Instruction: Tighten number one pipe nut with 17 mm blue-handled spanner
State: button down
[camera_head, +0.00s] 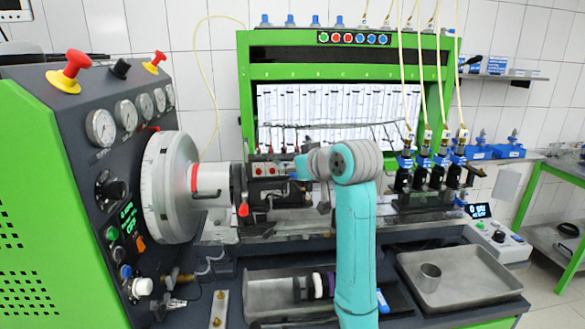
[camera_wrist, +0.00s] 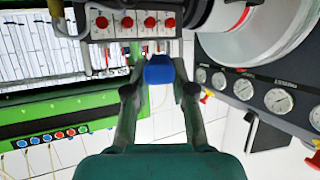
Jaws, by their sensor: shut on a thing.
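In the wrist view, my gripper (camera_wrist: 159,88) is closed around a blue piece, which looks like the handle of the blue-handled spanner (camera_wrist: 160,70). The handle sits between the two fingertips. The spanner's jaw is not clear; it lies toward the metal block beyond. A grey block with several red caps (camera_wrist: 128,23) is just past the fingertips, with small pipe fittings (camera_wrist: 118,55) below it. I cannot tell which fitting is the number one pipe nut, or whether the spanner touches it. In the head view, my arm hides part of this work area.
A large grey drive wheel (camera_head: 168,187) stands left of the block, beside the panel of gauges (camera_head: 126,114). Several injectors (camera_head: 423,166) with pale hoses stand to the right. Metal trays (camera_head: 465,276) lie in front, one bearing a small metal cup (camera_head: 428,277).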

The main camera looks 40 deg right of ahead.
aim_at(273, 160)
jog(key=shift+r, duration=0.1)
jog(key=w, duration=0.2)
jog(key=r, duration=0.1)
jog(key=shift+w+d, duration=0.25)
jog(key=shift+w, duration=0.15)
jog(key=shift+f, duration=1)
jog(key=shift+w+d, duration=0.15)
jog(key=shift+w, duration=0.8)
jog(key=shift+w+d, duration=0.15)
jog(key=shift+w, duration=0.85)
jog(key=shift+w+d, duration=0.15)
jog(key=shift+w, duration=0.8)
dwell(1.5)
jog(key=shift+a, duration=0.3)
